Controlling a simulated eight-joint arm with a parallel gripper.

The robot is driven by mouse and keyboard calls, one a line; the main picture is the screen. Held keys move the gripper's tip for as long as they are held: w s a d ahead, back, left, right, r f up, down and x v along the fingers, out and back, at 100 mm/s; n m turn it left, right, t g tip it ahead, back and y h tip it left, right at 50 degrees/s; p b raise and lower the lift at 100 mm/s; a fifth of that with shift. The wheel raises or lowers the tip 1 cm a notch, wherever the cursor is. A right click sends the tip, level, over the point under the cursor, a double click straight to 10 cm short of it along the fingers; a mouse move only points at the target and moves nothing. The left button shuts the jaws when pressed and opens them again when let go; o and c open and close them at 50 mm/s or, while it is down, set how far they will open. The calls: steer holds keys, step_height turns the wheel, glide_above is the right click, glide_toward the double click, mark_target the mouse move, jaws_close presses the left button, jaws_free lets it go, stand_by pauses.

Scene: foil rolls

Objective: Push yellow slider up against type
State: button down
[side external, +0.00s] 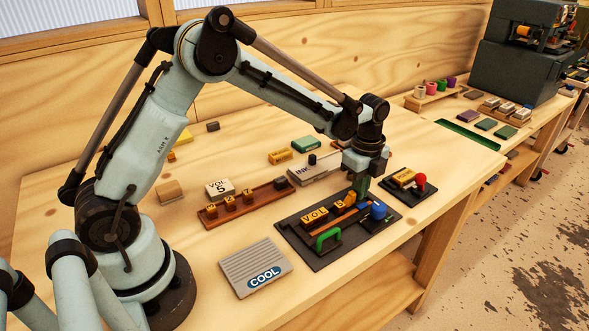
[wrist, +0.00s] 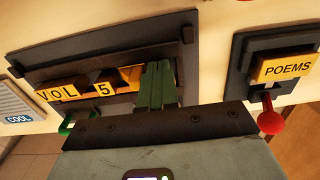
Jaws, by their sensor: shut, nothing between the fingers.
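The dark press bed (side external: 318,262) holds a row of yellow type blocks (side external: 313,216) in a channel. In the wrist view the type reads "VOL" (wrist: 56,93), then a dark spacer, then "5" (wrist: 103,90). The yellow slider (wrist: 131,78) sits at the right end of the row, close against the "5"; I cannot tell whether they touch. My gripper (wrist: 156,85) is shut and empty, its green fingers pointing down just right of the slider. In the side view my gripper (side external: 360,187) is low over the bed; whether it touches the slider is unclear.
A blue knob (side external: 378,210) and a green handle (side external: 327,238) rise from the bed near my fingers. A "POEMS" block (wrist: 286,68) sits in a dark holder with a red knob (wrist: 270,121) at right. A wooden rack (side external: 262,203) of type and a "COOL" plate (side external: 254,268) lie left.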

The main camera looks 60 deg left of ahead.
mark_target(350, 193)
steer(key=shift+r, duration=0.4)
stand_by(0.3)
steer(key=shift+s, duration=1.95)
steer(key=shift+w, duration=0.4)
stand_by(0.4)
steer(key=shift+r, duration=3.5)
steer(key=s+a+r+n+t, duration=0.1)
steer(key=s+r+n+t, duration=0.1)
steer(key=s+n, duration=0.5)
steer(key=s+a+r+n+t, duration=0.1)
steer(key=s+r+n+t, duration=0.1)
steer(key=s+n+t, duration=0.3)
steer(key=shift+s+r+n, duration=0.25)
steer(key=shift+s+n, duration=1.35)
steer(key=shift+n, duration=1.4)
steer(key=c, duration=1.8)
jaws_free()
steer(key=shift+a, duration=0.1)
